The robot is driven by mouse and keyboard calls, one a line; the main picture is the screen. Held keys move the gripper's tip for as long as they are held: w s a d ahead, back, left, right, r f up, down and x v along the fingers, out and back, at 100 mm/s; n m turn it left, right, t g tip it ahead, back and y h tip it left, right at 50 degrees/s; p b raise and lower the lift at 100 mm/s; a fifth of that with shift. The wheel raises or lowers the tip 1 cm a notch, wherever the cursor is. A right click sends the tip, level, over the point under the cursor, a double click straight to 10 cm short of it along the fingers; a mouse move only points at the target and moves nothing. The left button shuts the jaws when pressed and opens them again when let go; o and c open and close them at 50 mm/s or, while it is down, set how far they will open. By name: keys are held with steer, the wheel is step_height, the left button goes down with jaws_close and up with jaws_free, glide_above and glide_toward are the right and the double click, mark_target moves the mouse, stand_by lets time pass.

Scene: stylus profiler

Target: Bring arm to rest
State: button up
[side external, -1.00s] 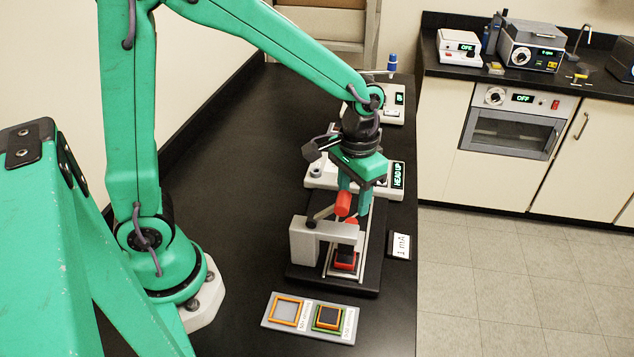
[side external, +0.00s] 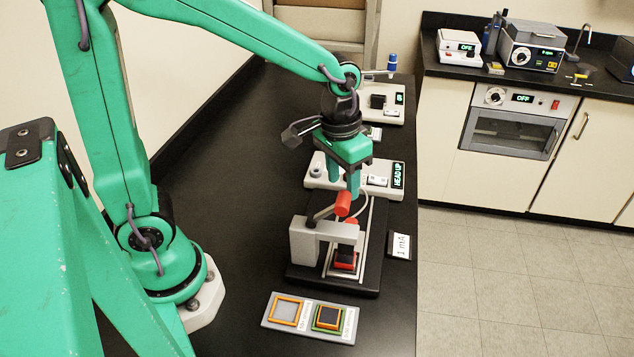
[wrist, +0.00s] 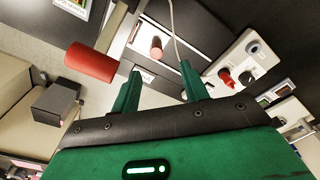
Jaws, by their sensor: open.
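My gripper (side external: 343,180) is green and hangs above the bench, just behind the profiler's red-tipped lever. Its two fingers are apart with nothing between them; they also show open in the wrist view (wrist: 158,92). The stylus profiler (side external: 305,238) has a grey bridge on a black base. Its red lever grip (side external: 343,203) stands tilted up and also shows at the left of the wrist view (wrist: 92,62). A red-framed dark sample (side external: 346,259) sits under the bridge. My fingertips look apart from the lever, though one overlaps it in the side view.
A grey tray (side external: 268,318) in front holds an empty orange frame and a filled green-and-orange one. A unit reading "HEAD UP" (side external: 398,175) stands behind the profiler. Another unit (side external: 396,115) is farther back. The bench (side external: 225,190) left of the profiler is clear.

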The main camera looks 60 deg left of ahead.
steer(key=s+a+r+t, duration=0.4)
steer(key=s+r, duration=0.4)
steer(key=s, duration=0.3)
steer(key=shift+a+r+t, duration=0.3)
steer(key=shift+a, duration=0.55)
